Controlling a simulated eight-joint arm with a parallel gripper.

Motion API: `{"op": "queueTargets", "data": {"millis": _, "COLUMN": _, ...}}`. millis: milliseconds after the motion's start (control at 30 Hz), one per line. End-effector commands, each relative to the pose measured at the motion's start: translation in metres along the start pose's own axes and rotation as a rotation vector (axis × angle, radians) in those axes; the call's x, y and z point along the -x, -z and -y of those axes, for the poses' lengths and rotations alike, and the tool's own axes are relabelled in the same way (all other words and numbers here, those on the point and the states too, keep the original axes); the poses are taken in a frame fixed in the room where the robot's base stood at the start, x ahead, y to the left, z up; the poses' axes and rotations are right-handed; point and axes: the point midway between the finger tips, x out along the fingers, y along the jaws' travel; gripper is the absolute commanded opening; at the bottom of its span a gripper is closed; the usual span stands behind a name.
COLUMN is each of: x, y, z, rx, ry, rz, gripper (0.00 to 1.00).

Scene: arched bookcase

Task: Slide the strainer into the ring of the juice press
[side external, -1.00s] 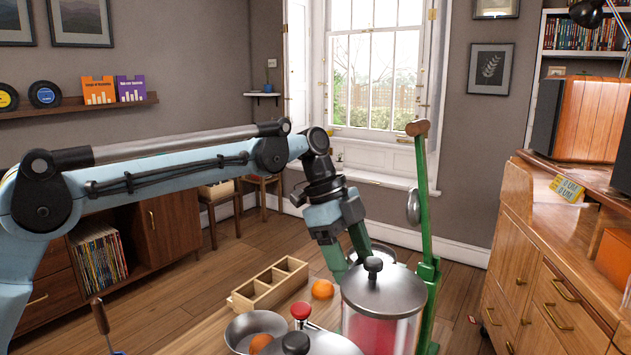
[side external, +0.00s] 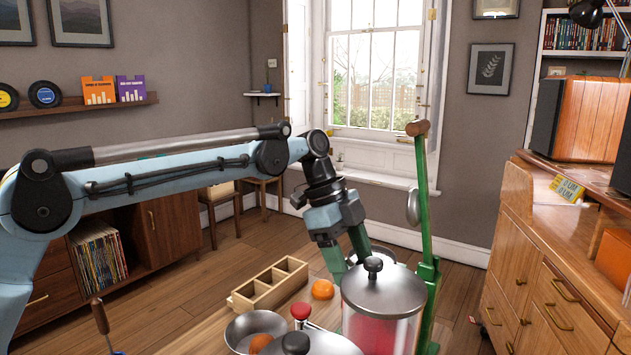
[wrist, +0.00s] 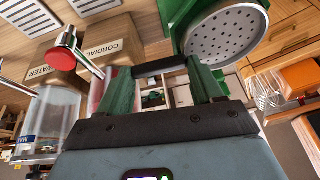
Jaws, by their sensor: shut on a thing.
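The juice press (side external: 423,205) is a tall green column with a wooden-handled lever and a silver cone on its side. My gripper (side external: 352,262) is low, just left of the column and behind a lidded glass jar. In the wrist view my gripper (wrist: 160,66) has its green fingers shut on a dark bar, which looks like the strainer's handle. The strainer (wrist: 228,38) shows there as a round, perforated metal disc beyond the right finger, close to green press parts. I cannot tell whether it sits inside the ring. In the side view the jar mostly hides this area.
The glass jar (side external: 382,300) with a metal lid and red contents stands in front of the press. A wooden divided box (side external: 270,285), an orange (side external: 322,289) and a metal bowl (side external: 240,330) are to the left.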

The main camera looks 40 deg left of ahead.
Motion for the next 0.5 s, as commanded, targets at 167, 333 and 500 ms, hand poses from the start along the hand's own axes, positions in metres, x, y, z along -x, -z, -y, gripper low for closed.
{"op": "queueTargets", "data": {"millis": 167, "x": -0.0040, "y": -0.0016, "z": -0.0001, "rx": 0.000, "ry": 0.000, "rz": 0.000, "gripper": 0.05}}
{"op": "queueTargets", "data": {"millis": 333, "x": -0.0075, "y": -0.0031, "z": -0.0003, "rx": 0.000, "ry": 0.000, "rz": 0.000, "gripper": 0.05}}
{"op": "queueTargets", "data": {"millis": 500, "x": -0.0111, "y": -0.0046, "z": -0.0006, "rx": 0.000, "ry": 0.000, "rz": 0.000, "gripper": 0.05}}
